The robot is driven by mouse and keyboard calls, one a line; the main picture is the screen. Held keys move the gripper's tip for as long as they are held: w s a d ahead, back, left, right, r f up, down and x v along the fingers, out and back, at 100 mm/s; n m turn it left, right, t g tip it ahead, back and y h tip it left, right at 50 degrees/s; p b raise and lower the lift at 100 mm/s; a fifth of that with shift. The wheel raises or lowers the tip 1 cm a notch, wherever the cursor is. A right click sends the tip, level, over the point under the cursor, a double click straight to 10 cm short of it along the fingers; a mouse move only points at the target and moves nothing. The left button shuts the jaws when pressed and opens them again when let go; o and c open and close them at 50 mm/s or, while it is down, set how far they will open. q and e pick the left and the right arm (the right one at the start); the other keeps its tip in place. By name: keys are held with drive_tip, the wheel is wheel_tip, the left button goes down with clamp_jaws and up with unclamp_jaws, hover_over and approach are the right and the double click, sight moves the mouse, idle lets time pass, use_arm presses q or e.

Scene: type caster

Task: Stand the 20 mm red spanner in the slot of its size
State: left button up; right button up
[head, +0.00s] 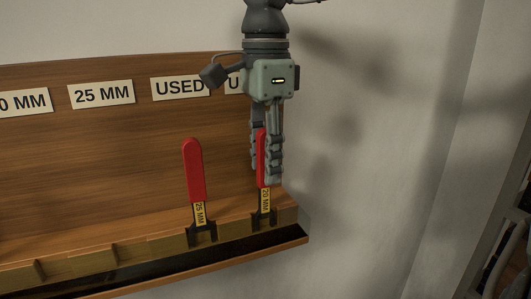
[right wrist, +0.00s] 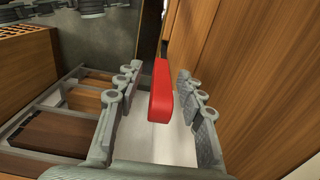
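The 20 mm red spanner (head: 262,160) stands upright in a holder near the right end of the wooden rack, its yellow tag reading 20 MM. My right gripper (head: 267,172) points down over its red handle. In the right wrist view, the red handle (right wrist: 161,92) is between the two fingers of the right gripper (right wrist: 157,74), with gaps on both sides, so the gripper is open around it. A second red spanner (head: 194,172), tagged 25 MM, stands to the left. The left gripper is not in view.
The wooden rack (head: 110,165) carries labels: a cut-off one ending "0 MM" (head: 24,102), "25 MM" (head: 100,94), "USED" (head: 180,87) and one partly hidden by my gripper. Empty slots (head: 100,256) line the ledge at left. A bare wall is at right.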

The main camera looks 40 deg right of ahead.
clamp_jaws()
idle(0.6)
